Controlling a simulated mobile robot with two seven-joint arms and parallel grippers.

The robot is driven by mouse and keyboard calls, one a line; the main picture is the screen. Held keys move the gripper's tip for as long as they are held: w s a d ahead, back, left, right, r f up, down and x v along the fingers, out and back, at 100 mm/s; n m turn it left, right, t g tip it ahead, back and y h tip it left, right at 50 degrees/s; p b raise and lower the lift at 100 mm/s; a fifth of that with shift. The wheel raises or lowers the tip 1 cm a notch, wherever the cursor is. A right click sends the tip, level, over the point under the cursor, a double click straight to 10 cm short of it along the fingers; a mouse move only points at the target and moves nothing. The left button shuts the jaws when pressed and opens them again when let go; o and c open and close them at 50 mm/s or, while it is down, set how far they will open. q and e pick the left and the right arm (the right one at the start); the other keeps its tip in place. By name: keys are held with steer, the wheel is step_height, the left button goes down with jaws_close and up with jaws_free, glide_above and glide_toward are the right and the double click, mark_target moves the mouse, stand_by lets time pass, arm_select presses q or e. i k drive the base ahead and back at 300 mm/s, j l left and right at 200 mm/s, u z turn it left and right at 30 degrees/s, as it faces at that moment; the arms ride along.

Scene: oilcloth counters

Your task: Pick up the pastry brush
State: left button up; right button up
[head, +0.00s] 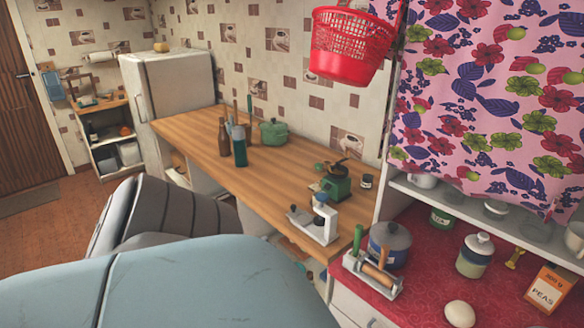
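I cannot pick out a pastry brush with certainty. A green upright handle (357,240) rises beside a white holder with a wooden roller (379,276) on the red counter at the right; what the handle belongs to is hidden. A thin upright stick (250,108) stands by the wall behind the bottles on the wooden counter; its kind is too small to tell. Neither of my grippers shows in the head view. Large blue-grey and dark ribbed parts, likely of my own arm, fill the lower left and hide the floor and part of the counter front.
The wooden counter (206,147) carries bottles (239,146), a green pot (274,132), a green grinder (337,182) and a white scale-like device (316,224). The red counter (424,288) holds a grey pot (389,245), a lidded jar (475,256) and a peas box (548,289). A red basket (348,48) hangs above.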

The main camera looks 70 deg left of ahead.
mark_target(359, 231)
steer(key=u, duration=1.7)
steer(key=z, duration=1.75)
steer(key=u, duration=1.3)
